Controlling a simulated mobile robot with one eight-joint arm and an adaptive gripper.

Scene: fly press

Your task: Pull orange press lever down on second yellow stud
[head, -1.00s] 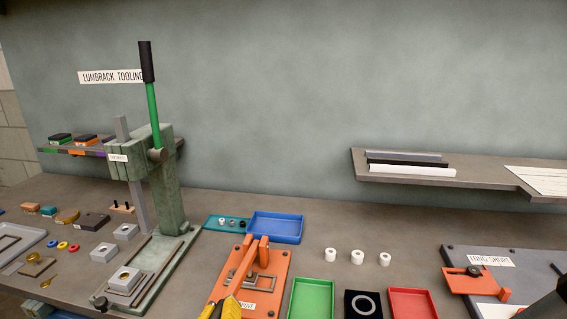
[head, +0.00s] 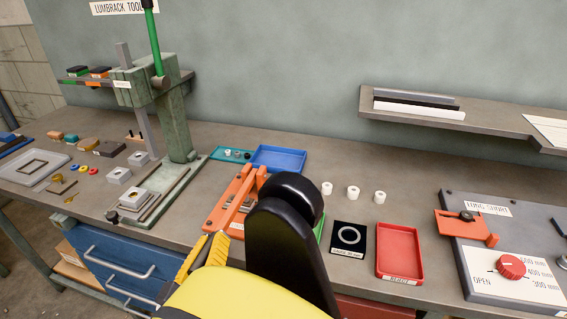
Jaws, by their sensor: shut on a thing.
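The orange press (head: 217,209) stands on the bench left of centre, with a flat orange base and upright orange parts at its back. Its orange lever (head: 247,182) slopes from the back towards the bench's front edge. My gripper (head: 214,240), with yellow fingers, is at the front end of this press and shut, apparently on the lever's end. The exact contact is too small to see. My black and yellow arm hides the press's right front. No yellow stud shows in the press. Small brass-yellow pieces (head: 69,199) lie at the bench's left.
A tall green press (head: 176,120) stands left of the orange one. A blue tray (head: 277,157) is behind it. A red tray (head: 399,252), a black ring mat (head: 349,238) and several white rings (head: 353,192) are to the right. A shelf (head: 430,116) juts from the wall.

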